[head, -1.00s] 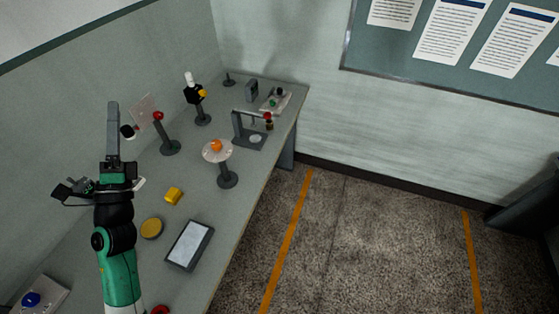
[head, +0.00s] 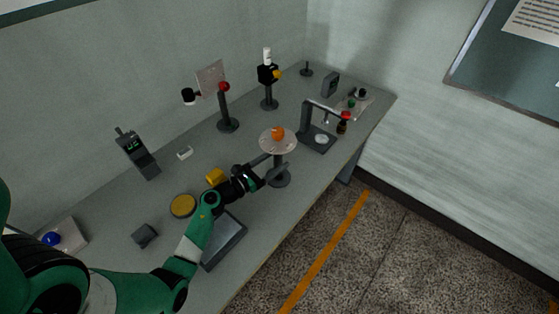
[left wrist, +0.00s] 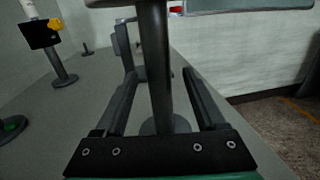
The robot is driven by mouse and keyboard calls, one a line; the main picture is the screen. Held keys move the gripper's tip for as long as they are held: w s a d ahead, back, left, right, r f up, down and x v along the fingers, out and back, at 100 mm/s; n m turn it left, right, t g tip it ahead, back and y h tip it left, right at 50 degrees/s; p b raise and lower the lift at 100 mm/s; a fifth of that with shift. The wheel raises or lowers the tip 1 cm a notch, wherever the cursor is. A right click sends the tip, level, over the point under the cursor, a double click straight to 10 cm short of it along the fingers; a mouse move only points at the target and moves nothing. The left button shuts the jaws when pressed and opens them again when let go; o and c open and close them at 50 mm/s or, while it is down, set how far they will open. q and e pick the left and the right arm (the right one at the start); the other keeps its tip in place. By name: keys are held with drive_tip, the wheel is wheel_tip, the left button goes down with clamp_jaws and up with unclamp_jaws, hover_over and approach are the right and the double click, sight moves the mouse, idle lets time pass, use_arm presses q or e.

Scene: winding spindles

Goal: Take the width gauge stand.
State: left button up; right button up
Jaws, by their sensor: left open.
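A stand with a dark post, a round base and a pale round plate (head: 268,138) topped by an orange piece is in the middle of the table; I take it for the width gauge stand. My left gripper (head: 272,170) is low at its post, below the plate. In the left wrist view the dark post (left wrist: 155,55) stands upright between the two fingers of the open gripper (left wrist: 159,85), with a gap visible on each side. The round base shows beyond the palm, partly hidden. My right gripper is not in view.
A dark gate-shaped frame (head: 317,140) stands behind to the right. A red-topped post (head: 227,110) and a post with a black head (head: 268,85) stand farther back. The table's front edge is close.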

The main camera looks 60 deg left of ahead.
use_arm(q)
drive_tip(key=x, duration=0.1)
drive_tip(key=b+x, duration=0.1)
drive_tip(key=x, duration=0.2)
drive_tip(key=shift+f, duration=0.3)
drive_tip(key=shift+w+a, duration=0.2)
drive_tip(key=shift+w, duration=0.25)
drive_tip(key=shift+s, duration=0.1)
drive_tip(key=shift+c, duration=0.6)
clamp_jaws()
drive_tip(key=shift+r, duration=0.15)
